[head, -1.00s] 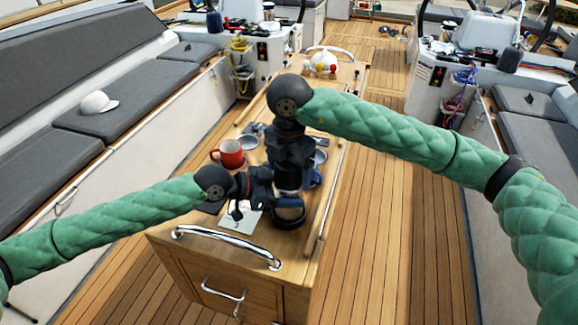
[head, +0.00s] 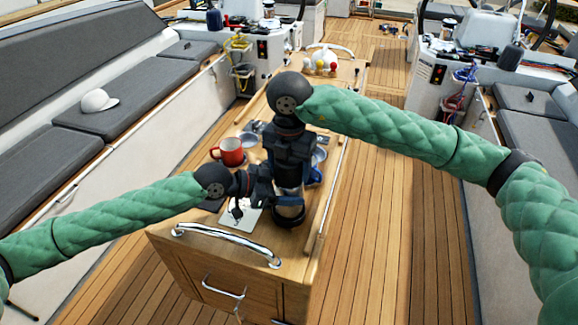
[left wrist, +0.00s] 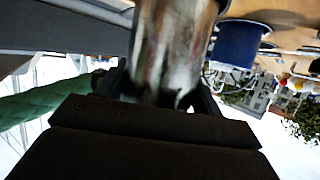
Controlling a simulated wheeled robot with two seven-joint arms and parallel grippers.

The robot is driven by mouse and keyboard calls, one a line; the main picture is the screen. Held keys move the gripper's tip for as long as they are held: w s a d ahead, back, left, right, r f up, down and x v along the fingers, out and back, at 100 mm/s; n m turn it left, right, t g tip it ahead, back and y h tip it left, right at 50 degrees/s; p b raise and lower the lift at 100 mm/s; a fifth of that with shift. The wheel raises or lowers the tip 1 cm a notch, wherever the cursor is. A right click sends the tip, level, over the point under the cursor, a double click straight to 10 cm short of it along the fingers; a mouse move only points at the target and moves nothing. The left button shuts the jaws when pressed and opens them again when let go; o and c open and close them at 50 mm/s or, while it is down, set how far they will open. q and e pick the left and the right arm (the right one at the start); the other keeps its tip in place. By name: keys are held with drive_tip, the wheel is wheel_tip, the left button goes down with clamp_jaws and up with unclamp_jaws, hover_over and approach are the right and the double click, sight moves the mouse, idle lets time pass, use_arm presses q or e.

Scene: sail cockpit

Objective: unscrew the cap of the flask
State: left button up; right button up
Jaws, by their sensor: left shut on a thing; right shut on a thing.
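The flask (head: 290,177) stands upright on the cockpit table, mostly covered by my grippers in the head view. Its scuffed metal body (left wrist: 172,45) fills the gap between the left fingers in the left wrist view. My left gripper (head: 284,197) comes in level from the left and is shut on the flask's body, low down. My right gripper (head: 291,162) points straight down from above and is shut at the flask's top, where the cap sits. The cap itself is hidden by the right gripper.
A red mug (head: 229,151) stands left of the flask. A blue mug (head: 315,175) is close on the right; it also shows in the left wrist view (left wrist: 238,44). A chrome rail (head: 226,245) runs along the table's front. Coloured balls (head: 320,66) sit at the far end.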

drive_tip(key=o, duration=1.1)
use_arm(q)
drive_tip(key=shift+s, duration=0.1)
use_arm(e)
drive_tip(key=shift+r, duration=2.25)
use_arm(q)
drive_tip(key=o, duration=2)
use_arm(e)
drive_tip(key=shift+f, duration=0.1)
